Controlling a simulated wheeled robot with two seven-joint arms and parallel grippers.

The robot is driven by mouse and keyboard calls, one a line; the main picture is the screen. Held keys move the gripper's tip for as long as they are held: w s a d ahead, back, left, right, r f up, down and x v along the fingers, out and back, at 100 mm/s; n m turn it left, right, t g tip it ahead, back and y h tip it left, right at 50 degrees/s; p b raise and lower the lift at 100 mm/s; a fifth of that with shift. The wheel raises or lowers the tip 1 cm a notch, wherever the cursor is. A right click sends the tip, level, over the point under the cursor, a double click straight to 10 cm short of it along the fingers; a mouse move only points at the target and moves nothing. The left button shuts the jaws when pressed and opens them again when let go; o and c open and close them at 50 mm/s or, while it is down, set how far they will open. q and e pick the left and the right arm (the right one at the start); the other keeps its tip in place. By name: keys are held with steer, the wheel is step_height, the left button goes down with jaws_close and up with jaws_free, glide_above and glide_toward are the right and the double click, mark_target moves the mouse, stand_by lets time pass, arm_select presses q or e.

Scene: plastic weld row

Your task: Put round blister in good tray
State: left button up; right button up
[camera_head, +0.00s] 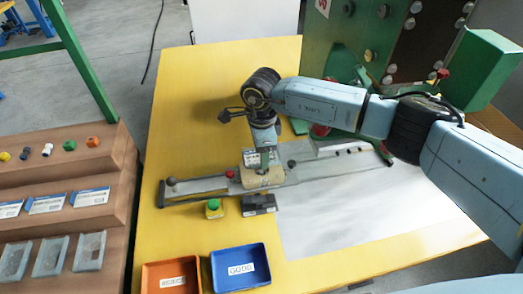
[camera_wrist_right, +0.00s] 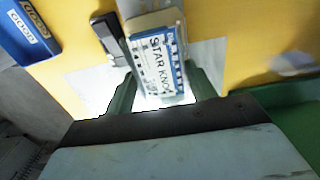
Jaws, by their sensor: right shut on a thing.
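My right gripper (camera_head: 262,156) points down over the beige block (camera_head: 264,178) of the fixture at the table's middle. In the wrist view my right gripper (camera_wrist_right: 163,92) is shut on a white and blue card (camera_wrist_right: 158,68) lettered "STAR KNOB". The card also shows small at the fingers in the head view (camera_head: 251,158). Its blister shape cannot be made out. The beige block lies just beyond the card; whether they touch is unclear. The blue tray (camera_head: 243,281) labelled GOOD stands at the table's front, and shows at top left in the wrist view (camera_wrist_right: 37,52).
An orange tray (camera_head: 153,276) stands left of the blue one. A black box (camera_head: 258,204) and a green-topped yellow button (camera_head: 213,208) lie between fixture and trays. A brown stepped rack (camera_head: 120,165) holds knobs, cards and clear blisters at left. A green machine (camera_head: 335,45) stands behind.

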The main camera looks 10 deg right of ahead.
steer(key=shift+r, duration=0.6)
steer(key=shift+r, duration=0.1)
steer(key=shift+r+p, duration=1.7)
steer(key=shift+r, duration=0.7)
